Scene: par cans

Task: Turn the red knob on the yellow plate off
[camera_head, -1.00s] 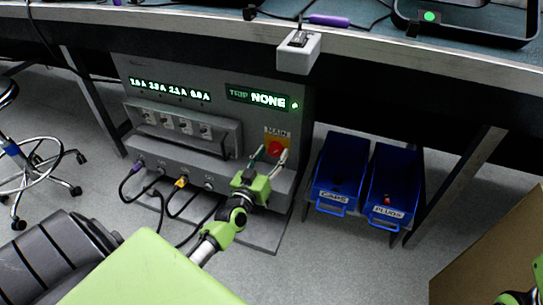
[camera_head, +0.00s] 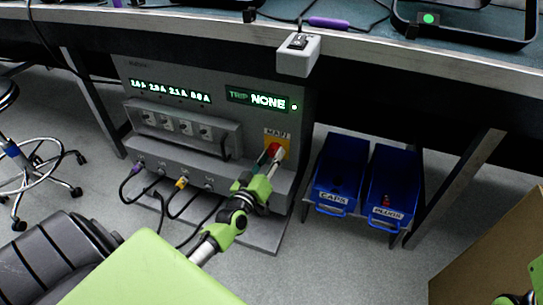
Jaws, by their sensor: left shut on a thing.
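The red knob (camera_head: 274,150) sits on the yellow plate (camera_head: 284,141) marked MAIN, at the lower right of the grey power box under the table. My left gripper (camera_head: 271,156) is at the knob, with its fingers closed around it. The fingers and the green gripper body hide the lower part of the knob and plate. The knob's exact angle is hard to make out. The box's display (camera_head: 262,101) glows green and reads TRIP NONE. Of my right arm, only a green part shows at the lower right edge; its gripper is not in view.
The grey box (camera_head: 225,75) has a row of switches (camera_head: 178,124) and cables plugged in along its lower front. Two blue bins (camera_head: 338,175), labelled CAPS and PLUGS, stand to its right. The table edge (camera_head: 170,25) runs above. A stool is at left.

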